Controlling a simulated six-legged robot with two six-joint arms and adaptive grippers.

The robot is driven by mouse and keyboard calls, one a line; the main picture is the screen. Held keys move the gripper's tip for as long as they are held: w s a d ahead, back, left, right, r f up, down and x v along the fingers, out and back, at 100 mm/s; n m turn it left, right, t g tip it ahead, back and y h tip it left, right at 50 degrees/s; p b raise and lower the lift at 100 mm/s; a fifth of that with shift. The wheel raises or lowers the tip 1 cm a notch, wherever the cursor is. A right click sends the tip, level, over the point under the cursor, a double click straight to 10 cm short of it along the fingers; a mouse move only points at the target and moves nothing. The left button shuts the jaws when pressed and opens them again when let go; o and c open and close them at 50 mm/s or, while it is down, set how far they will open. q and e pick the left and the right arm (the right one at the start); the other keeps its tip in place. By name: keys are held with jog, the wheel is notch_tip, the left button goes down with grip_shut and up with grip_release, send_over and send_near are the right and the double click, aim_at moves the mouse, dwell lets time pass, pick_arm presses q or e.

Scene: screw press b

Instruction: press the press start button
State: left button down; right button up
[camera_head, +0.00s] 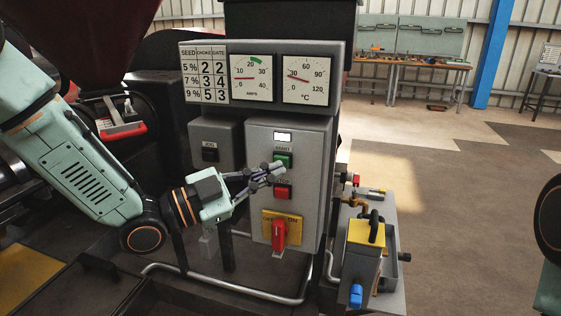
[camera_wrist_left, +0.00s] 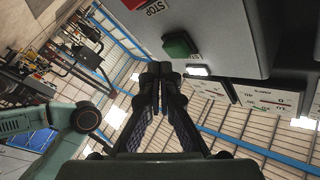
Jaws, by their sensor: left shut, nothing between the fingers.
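The green start button (camera_head: 284,159) sits on the front of the grey control box (camera_head: 310,181), under its START label. It also shows in the left wrist view (camera_wrist_left: 180,45). My left gripper (camera_head: 276,170) is shut and empty, with its fingertips close to the green button, slightly below and in front of it in the head view. In the left wrist view the closed fingertips (camera_wrist_left: 160,68) are just beside the button. I cannot tell whether they touch it. My right gripper is not in view.
A red stop button (camera_head: 282,191) sits just below the green one. A red rotary switch (camera_head: 279,233) on a yellow plate is lower. A white lamp (camera_head: 282,137) is above START. A gauge panel (camera_head: 264,78) overhangs the box. Open floor (camera_head: 470,200) lies right.

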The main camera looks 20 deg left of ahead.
pick_arm(q)
jog(key=shift+s, duration=0.1)
jog(key=s+p, duration=0.2)
jog(key=s, duration=0.2)
jog(key=shift+s, duration=0.4)
jog(key=shift+a, duration=0.15)
dwell(0.5)
